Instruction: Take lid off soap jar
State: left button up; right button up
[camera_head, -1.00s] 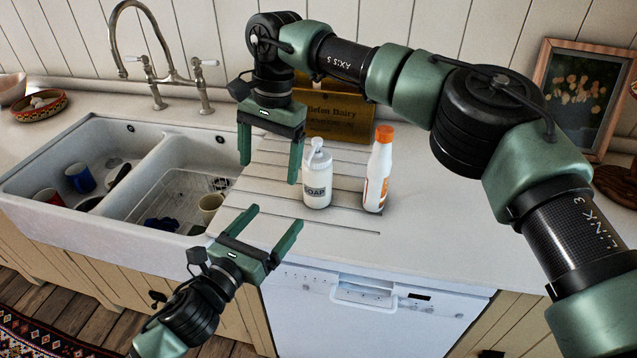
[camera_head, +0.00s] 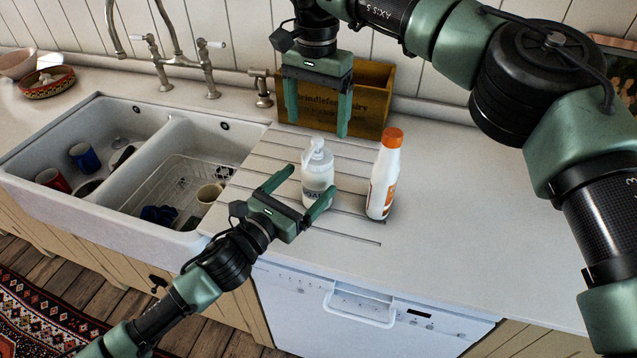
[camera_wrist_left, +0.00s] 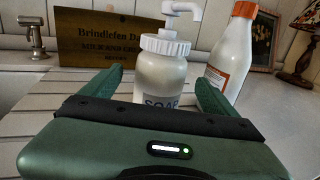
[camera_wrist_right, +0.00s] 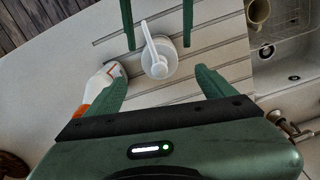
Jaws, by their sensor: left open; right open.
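The soap jar (camera_head: 318,178) is a white bottle with a "SOAP" label and a white pump lid (camera_head: 318,148), upright on the grooved drainboard. My left gripper (camera_head: 298,190) is open and low at the jar's front, its fingers on either side of the jar body. In the left wrist view the jar (camera_wrist_left: 160,78) stands between the fingers, its ribbed collar and pump (camera_wrist_left: 172,30) above them. My right gripper (camera_head: 316,118) is open and empty above and behind the jar. In the right wrist view the pump lid (camera_wrist_right: 156,52) shows from above, beyond the fingertips.
A white bottle with an orange cap (camera_head: 384,175) stands close to the jar's right. The double sink (camera_head: 140,150) with mugs and a rack lies left. Counter at right is clear.

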aim_at(319, 141)
pick_arm(q)
jog(key=x, duration=0.4)
jog(key=shift+w+d+f, duration=0.15)
jog(key=shift+w+d, duration=0.1)
pick_arm(e)
jog(key=shift+w+d+f, duration=0.15)
jog(key=shift+w, duration=0.05)
pick_arm(q)
jog(key=shift+s+a, duration=0.1)
pick_arm(e)
jog(key=shift+s, duration=0.1)
pick_arm(q)
grip_shut()
pick_arm(e)
jog(key=shift+s+d+f+n, duration=0.15)
jog(key=shift+s+n, duration=0.1)
jog(key=shift+n, duration=0.45)
jog(key=n, duration=0.1)
jog(key=s+n+t, duration=0.1)
jog(key=n, duration=0.1)
jog(key=shift+s+d, duration=0.1)
jog(key=shift+d, duration=0.05)
notch_tip(319, 141, up, 4)
jog(key=s+d+n+t+y, duration=0.1)
jog(key=s+n+t+y, duration=0.15)
jog(key=n, duration=0.35)
jog(key=shift+t+h, duration=0.25)
jog(key=shift+h, duration=0.1)
jog(key=x, duration=1.2)
